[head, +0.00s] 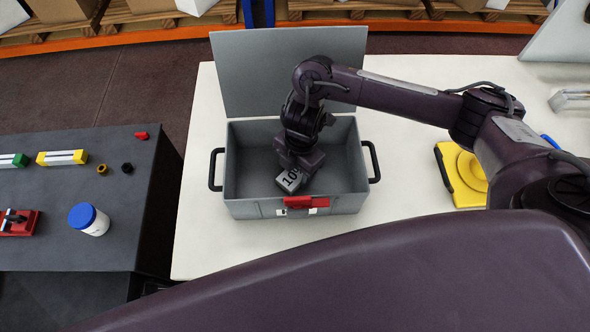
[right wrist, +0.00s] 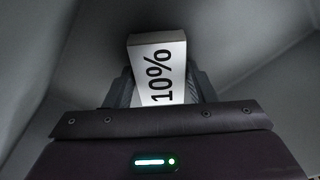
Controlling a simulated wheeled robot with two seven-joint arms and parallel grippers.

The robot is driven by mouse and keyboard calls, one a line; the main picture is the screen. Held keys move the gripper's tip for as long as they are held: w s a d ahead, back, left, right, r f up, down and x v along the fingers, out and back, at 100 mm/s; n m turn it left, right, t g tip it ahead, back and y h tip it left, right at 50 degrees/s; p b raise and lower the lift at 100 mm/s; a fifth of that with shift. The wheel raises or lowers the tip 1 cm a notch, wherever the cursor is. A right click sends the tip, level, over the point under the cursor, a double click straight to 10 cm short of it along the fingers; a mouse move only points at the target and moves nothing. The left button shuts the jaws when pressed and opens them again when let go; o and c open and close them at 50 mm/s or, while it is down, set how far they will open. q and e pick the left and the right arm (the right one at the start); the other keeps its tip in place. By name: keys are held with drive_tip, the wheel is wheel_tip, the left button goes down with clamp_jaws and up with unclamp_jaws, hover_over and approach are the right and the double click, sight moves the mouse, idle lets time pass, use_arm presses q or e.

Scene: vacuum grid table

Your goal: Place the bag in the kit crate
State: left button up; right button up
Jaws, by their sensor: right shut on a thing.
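The kit crate (head: 245,207) is a grey box with black side handles and a red front latch. It stands on the white table with its lid (head: 255,75) raised at the back. My right gripper (head: 297,168) reaches down inside the crate and is shut on the bag (head: 289,181), a small pale block-like pack marked 10%. In the right wrist view the bag (right wrist: 158,70) sits between both fingers, with grey crate walls around it. I cannot tell whether it touches the crate floor. My left gripper is not in view.
A yellow case (head: 463,176) lies right of the crate on the white table (head: 215,262). The dark table at left holds a blue-lidded jar (head: 89,219), a red clamp-like item (head: 18,222) and several small parts. The crate interior around the bag looks empty.

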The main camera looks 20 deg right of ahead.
drive_tip(key=shift+f, duration=0.1)
drive_tip(key=o, duration=1)
drive_tip(key=shift+c, duration=0.2)
drive_tip(key=shift+r, duration=0.3)
wheel_tip(320, 180, up, 12)
drive_tip(key=d+p, duration=0.1)
drive_tip(key=p, duration=0.1)
drive_tip(key=shift+w+d+f, duration=0.25)
drive_tip(key=shift+w+d, duration=0.05)
drive_tip(key=shift+w, duration=0.15)
